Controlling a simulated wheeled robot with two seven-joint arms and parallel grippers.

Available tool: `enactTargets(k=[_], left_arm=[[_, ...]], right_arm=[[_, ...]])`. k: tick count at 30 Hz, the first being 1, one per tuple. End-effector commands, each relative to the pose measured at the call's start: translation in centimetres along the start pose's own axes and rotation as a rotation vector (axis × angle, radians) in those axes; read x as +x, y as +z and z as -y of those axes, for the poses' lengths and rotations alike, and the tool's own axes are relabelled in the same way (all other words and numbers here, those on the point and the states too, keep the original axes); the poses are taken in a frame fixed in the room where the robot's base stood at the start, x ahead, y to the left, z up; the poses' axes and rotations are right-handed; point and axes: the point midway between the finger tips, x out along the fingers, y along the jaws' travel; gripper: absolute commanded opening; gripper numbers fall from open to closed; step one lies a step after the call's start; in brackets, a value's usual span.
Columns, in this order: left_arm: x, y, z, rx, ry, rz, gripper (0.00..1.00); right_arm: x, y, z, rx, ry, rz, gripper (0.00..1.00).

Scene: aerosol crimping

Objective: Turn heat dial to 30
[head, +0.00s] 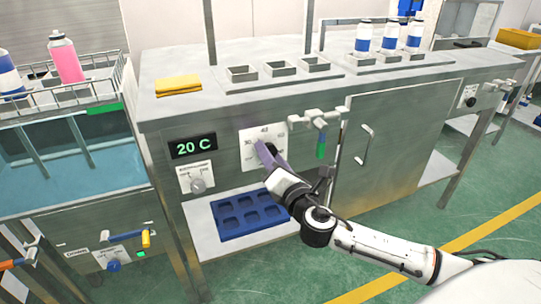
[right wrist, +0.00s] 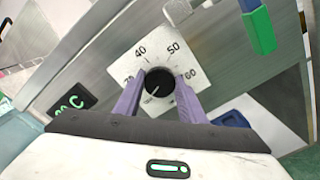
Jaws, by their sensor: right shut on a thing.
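The heat dial (right wrist: 159,83) is a black round knob on a white square plate (right wrist: 184,51) with printed numbers, among them 40, 50 and 60. My right gripper (right wrist: 160,88) is at the dial, its two purple fingers on either side of the knob and shut on it. In the head view the gripper (head: 266,150) covers most of the knob. A white mark on the knob points to the lower left in the right wrist view. The green display (head: 193,147) left of the plate reads 20 C. My left gripper is not in view.
A switch knob (head: 198,185) sits below the display. A tap-like valve with a green handle (head: 321,146) is right of the dial plate, close to my gripper. A blue tray (head: 232,228) lies on the shelf below. A yellow cloth (head: 178,84) lies on the bench top.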

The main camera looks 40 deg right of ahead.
Motion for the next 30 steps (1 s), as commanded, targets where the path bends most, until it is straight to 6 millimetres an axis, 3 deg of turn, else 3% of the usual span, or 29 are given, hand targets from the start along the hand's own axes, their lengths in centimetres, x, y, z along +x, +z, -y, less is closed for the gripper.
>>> enactTargets(k=[18, 30], left_arm=[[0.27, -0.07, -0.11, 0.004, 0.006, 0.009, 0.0], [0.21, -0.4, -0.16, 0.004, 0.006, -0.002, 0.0]], right_arm=[[-0.02, -0.02, 0.16, 0.569, -0.003, 0.003, 0.14], [-0.02, -0.03, 0.15, 0.807, -0.002, 0.001, 0.14]])
